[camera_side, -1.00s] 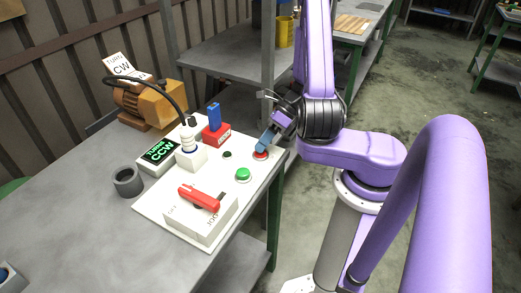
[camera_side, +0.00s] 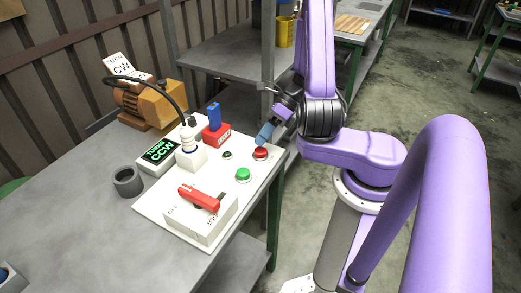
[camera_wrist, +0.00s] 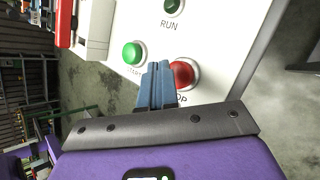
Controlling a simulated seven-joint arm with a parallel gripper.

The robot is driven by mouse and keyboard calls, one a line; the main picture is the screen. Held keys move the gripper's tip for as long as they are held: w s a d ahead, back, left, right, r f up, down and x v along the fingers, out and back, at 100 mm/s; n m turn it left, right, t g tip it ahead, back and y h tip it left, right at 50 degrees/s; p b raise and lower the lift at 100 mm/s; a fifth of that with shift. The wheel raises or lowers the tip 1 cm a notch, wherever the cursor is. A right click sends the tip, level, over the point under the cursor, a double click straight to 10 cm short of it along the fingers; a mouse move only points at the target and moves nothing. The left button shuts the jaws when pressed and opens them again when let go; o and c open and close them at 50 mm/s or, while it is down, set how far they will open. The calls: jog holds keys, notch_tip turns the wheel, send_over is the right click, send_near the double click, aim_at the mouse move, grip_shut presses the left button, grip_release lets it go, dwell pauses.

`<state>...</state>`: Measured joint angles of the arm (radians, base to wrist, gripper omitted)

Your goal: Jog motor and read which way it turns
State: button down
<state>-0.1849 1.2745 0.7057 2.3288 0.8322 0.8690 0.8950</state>
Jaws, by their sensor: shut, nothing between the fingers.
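An orange motor (camera_side: 160,105) stands at the back of the bench, with a white card on top reading "TURN CW". A display box (camera_side: 158,154) in front of it shows green text that reads as "TURNS CCW". On the white panel are a green button (camera_side: 243,174), a red button (camera_side: 261,153) and a small dark lamp (camera_side: 227,155); the wrist view labels the lamp RUN. My gripper (camera_side: 266,133) is shut and empty, its blue fingertips just above the red button and apart from it. In the wrist view the fingertips (camera_wrist: 157,83) lie between the green button (camera_wrist: 134,54) and red button (camera_wrist: 183,74).
A box with a red lever (camera_side: 199,198) stands at the panel's front. A red block with a blue handle (camera_side: 215,124) and a white plug (camera_side: 188,144) with a black cable stand behind the buttons.

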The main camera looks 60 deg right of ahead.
aim_at(256, 152)
jog(key=shift+r, duration=2.45)
jog(key=s+a+r+n+g+h, duration=0.1)
jog(key=a+r+n+g+h, duration=0.3)
jog(key=n, duration=0.8)
jog(key=s+a+r+n+g+h, duration=0.1)
jog(key=a+n+g, duration=0.3)
jog(key=n, duration=0.8)
jog(key=s+a+r+n+t+h, duration=0.1)
jog(key=s+a+r+n+t, duration=0.1)
jog(key=s+n, duration=0.4)
jog(key=s+a+r+n+t+h, duration=0.2)
jog(key=s+n, duration=0.5)
jog(key=n, duration=0.7)
jog(key=shift+a+r, duration=0.55)
jog(key=shift+a, duration=0.1)
